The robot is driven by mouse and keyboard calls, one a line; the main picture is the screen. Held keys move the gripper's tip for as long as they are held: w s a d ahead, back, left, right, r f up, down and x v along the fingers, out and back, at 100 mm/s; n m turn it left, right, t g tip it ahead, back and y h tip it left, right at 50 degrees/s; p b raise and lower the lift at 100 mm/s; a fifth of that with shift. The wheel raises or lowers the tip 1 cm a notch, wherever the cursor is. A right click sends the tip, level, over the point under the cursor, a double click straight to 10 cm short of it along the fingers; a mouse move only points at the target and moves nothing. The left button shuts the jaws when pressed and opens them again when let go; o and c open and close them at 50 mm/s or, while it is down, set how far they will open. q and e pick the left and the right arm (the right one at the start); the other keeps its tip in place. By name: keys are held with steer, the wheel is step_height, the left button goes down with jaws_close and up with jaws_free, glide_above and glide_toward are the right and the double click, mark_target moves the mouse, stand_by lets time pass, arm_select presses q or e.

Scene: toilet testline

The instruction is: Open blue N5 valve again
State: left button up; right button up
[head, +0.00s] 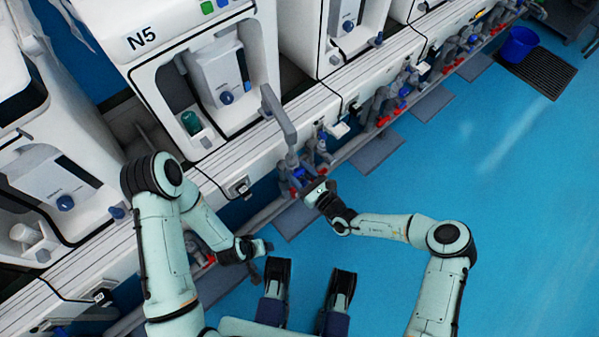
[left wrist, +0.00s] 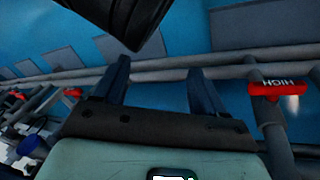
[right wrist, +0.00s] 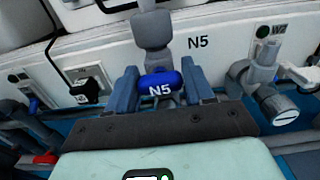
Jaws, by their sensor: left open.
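The blue N5 valve handle (right wrist: 161,84), with a white N5 mark, shows in the right wrist view below a grey fitting (right wrist: 152,30). It lies crosswise in line with the gap between the fingers of my right gripper (right wrist: 161,92). These fingers stand apart, one at each end of the handle; whether they touch it I cannot tell. In the head view my right gripper (head: 312,186) is at the pipework below the N5 station (head: 150,70). My left gripper (left wrist: 160,85) is open and empty, and in the head view (head: 262,247) it is low, left of the right one.
A grey pipe (left wrist: 225,72) and a red handle marked HIGH (left wrist: 277,88) show in the left wrist view. The blue floor (head: 480,200) is clear at right; a blue bucket (head: 518,44) stands far off.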

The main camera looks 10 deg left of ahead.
steer(key=shift+r+n+p, duration=0.3)
steer(key=shift+n+p, duration=0.3)
steer(key=shift+p, duration=0.5)
steer(key=n+p, duration=0.2)
steer(key=shift+f+n+p, duration=0.15)
steer(key=shift+n+p, duration=0.15)
steer(key=shift+f, duration=0.1)
arm_select(q)
steer(key=s+d+r+g+h, duration=0.1)
steer(key=s+d+r, duration=0.2)
steer(key=s+r, duration=0.2)
steer(key=shift+s+d+r+m+g, duration=0.3)
steer(key=shift+s+d+r+g, duration=0.05)
steer(key=shift+s+r+g, duration=0.1)
arm_select(e)
steer(key=shift+n, duration=0.3)
arm_select(q)
steer(key=shift+w, duration=0.1)
arm_select(e)
steer(key=o, duration=1)
